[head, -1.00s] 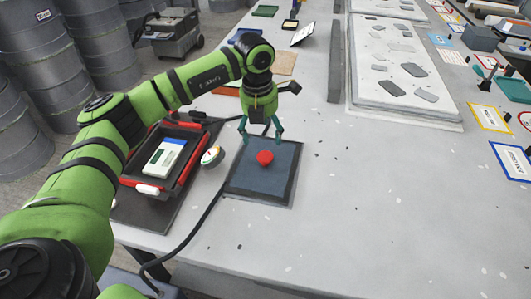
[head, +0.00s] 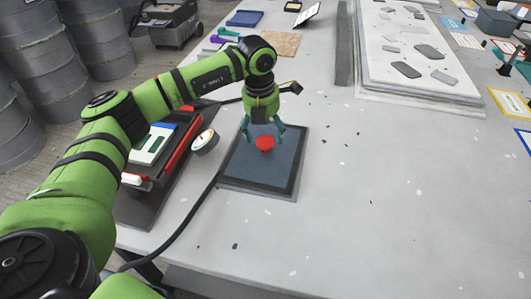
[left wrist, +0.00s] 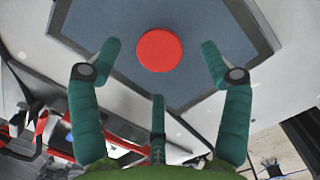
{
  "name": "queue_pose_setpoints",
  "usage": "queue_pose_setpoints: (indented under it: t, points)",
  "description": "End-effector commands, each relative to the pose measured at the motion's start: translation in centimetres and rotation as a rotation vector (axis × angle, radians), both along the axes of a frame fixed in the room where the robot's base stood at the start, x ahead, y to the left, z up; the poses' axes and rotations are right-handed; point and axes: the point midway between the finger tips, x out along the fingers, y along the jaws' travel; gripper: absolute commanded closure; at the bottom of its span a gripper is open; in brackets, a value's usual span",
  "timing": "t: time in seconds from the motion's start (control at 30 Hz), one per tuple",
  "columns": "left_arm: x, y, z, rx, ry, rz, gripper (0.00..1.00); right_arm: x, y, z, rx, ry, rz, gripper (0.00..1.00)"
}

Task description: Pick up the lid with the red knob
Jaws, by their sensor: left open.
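The lid (head: 284,180) is a flat, dark blue-grey square with a darker rim, lying on the light table. Its red knob (head: 264,143) stands up near the middle. My left gripper (head: 263,134) is open, with its teal fingers just above and around the knob in the head view. In the left wrist view the red knob (left wrist: 159,50) is ahead of the open fingers of my left gripper (left wrist: 158,68), roughly centred between them. I cannot tell whether any finger touches the knob. My right gripper is not in view.
A round gauge (head: 205,141) and a dark tray with red edges (head: 182,143) are left of the lid, partly behind my arm. A black cable (head: 196,206) runs beside the lid. A pale mould board (head: 425,55) is at the back right. The table right of the lid is clear.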

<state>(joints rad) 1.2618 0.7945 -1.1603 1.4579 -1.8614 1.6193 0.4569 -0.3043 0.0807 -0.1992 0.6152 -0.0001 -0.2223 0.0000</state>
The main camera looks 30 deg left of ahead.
Motion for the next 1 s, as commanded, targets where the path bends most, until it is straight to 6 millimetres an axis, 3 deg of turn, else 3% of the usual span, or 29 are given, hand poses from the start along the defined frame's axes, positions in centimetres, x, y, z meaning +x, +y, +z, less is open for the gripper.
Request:
queue_pose_setpoints:
  t: [0.33, 0.63, 0.67, 0.83, 0.87, 1.0]
  points:
    - [0.3, 0.1, -4.5, 0.001, 0.003, -0.001, 0.22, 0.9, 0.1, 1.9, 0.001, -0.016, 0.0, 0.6]
    - [0.4, 0.1, -5.3, 0.0, 0.0, -0.001, 0.22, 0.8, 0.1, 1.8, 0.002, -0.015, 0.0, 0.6]
    - [0.4, 0.1, -5.3, 0.0, 0.0, -0.001, 0.26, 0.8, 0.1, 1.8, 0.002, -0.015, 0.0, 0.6]
    - [0.4, 0.1, -5.3, 0.0, 0.0, -0.001, 0.94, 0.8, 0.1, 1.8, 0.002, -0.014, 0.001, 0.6]
    - [0.4, 0.1, -5.3, 0.0, 0.001, -0.001, 1.0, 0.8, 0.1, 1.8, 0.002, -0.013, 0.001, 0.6]
    - [0.4, 0.1, -5.2, 0.0, -0.001, 0.0, 1.0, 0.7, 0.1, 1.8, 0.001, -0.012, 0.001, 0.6]
